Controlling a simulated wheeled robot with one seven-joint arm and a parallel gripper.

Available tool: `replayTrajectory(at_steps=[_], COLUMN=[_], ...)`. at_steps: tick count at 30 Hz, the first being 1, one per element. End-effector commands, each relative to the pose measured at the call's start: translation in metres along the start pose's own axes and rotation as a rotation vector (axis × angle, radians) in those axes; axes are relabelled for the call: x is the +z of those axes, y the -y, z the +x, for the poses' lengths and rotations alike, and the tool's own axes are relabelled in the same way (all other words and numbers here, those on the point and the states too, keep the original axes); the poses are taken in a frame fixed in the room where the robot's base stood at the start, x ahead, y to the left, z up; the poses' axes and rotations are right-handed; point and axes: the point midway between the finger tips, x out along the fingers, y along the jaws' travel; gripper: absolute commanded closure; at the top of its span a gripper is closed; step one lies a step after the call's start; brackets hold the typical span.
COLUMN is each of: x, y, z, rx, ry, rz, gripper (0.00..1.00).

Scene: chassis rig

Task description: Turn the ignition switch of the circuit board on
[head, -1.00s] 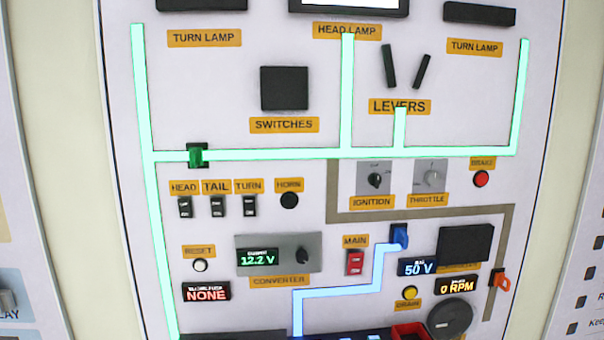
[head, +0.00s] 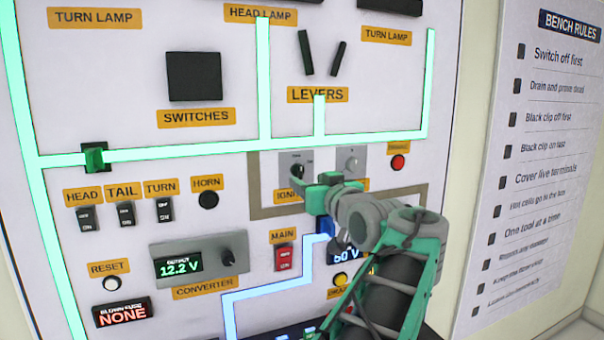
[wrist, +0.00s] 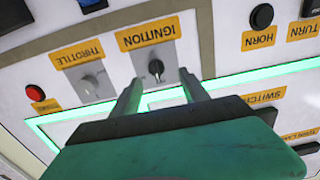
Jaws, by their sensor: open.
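In the wrist view, which is upside down, the ignition knob (wrist: 156,67) shows clear, just beyond the fingertips. My gripper (wrist: 161,83) is open there, its two fingers apart with the knob lined up between them. I cannot tell whether the fingers touch the plate. Nothing is held.
The throttle knob (wrist: 91,80) is right beside the ignition plate, with a red button (wrist: 35,92) past it. A blue clip (head: 326,228) and the red MAIN switch (head: 284,258) are below. Glowing green strips (head: 200,150) run above.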

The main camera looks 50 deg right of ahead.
Motion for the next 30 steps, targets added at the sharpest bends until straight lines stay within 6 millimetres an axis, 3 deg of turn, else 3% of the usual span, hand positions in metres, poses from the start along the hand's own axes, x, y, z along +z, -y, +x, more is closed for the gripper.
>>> replayTrajectory(at_steps=[4,15,24,30], x=[-0.009,-0.01,-0.008,-0.008], y=[-0.009,-0.01,-0.01,-0.01], z=[0.005,0.068,0.073,0.073], rx=[0.008,0.01,0.012,0.012], ry=[-0.022,-0.02,-0.019,-0.018], rz=[-0.004,-0.005,-0.005,-0.005], gripper=[0.47,0.47,0.47,0.64])
